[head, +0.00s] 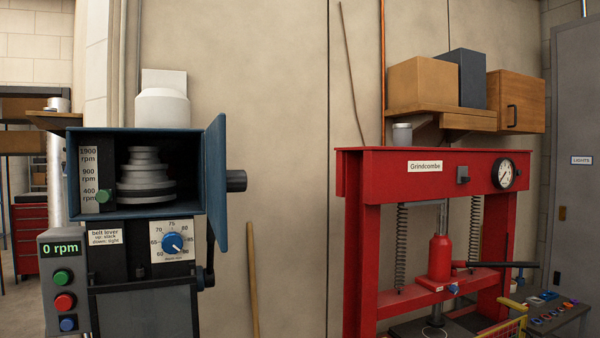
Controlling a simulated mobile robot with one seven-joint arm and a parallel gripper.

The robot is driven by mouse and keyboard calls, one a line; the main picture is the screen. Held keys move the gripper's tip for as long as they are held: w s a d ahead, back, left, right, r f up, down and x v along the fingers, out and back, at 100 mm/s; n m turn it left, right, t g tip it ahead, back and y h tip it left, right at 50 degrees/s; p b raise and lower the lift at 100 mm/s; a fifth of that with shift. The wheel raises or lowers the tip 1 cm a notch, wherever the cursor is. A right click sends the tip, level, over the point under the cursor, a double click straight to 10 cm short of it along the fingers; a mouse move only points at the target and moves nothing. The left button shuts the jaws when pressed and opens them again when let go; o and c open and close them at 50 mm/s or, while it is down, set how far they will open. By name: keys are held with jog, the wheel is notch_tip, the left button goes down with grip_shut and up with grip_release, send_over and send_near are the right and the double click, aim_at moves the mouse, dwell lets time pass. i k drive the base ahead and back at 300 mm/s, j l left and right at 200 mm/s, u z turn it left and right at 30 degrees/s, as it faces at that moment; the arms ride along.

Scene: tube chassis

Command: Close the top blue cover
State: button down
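The blue cover (216,180) at the top of the drill machine on the left stands open, swung out to the right side of its blue housing (190,131). Inside the open housing a stepped grey pulley (145,177) shows, beside a speed label (89,175) reading 1900, 900 and 400 rpm with a green knob (103,195). A dark cylinder (237,181) sticks out to the right just behind the cover. My gripper is not in view.
Below the housing are a dial with a blue knob (172,243) and a control box (62,275) reading 0 rpm. A red press (430,165) stands at right, with a shelf of boxes (440,110) above. A wooden pole (252,285) leans on the wall between the machines.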

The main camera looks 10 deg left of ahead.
aim_at(220, 181)
jog(key=i+u, duration=0.15)
jog(key=u, duration=0.25)
jog(key=i+u, duration=0.1)
jog(key=u, duration=0.3)
jog(key=i+l+u, duration=0.1)
jog(key=u, duration=0.3)
jog(key=i+l+u, duration=0.1)
jog(key=u, duration=0.3)
jog(key=l+u, duration=0.3)
jog(key=l, duration=0.2)
jog(key=k+l+z, duration=0.15)
jog(key=k, duration=0.15)
